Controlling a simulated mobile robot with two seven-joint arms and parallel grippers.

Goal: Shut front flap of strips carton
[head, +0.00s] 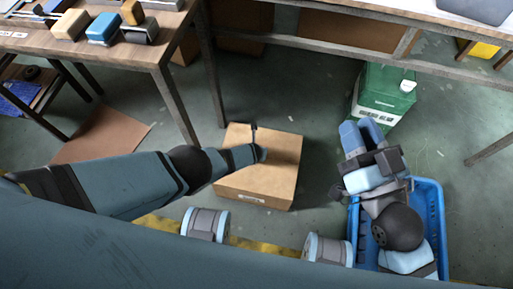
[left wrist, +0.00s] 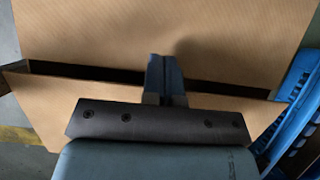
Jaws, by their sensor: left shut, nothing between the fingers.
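The strips carton (head: 280,165) is a tan cardboard box on the floor in the middle of the head view. A small label shows low on its near side. My left gripper (head: 262,153) is shut and empty over the carton's top. In the left wrist view its fingers (left wrist: 166,75) lie across a narrow dark gap between a broad tan panel (left wrist: 90,35) and a nearer tan panel (left wrist: 40,100). I cannot tell which panel is the front flap, or whether the fingers touch it. My right gripper (head: 362,132) is right of the carton, apart from it; its finger gap is unclear.
A blue crate (head: 438,205) stands at the right, partly under my right arm. A green container (head: 385,95) stands behind it. Two spools (head: 205,224) lie in front of the carton. A wooden table (head: 140,55) with several blocks is at upper left.

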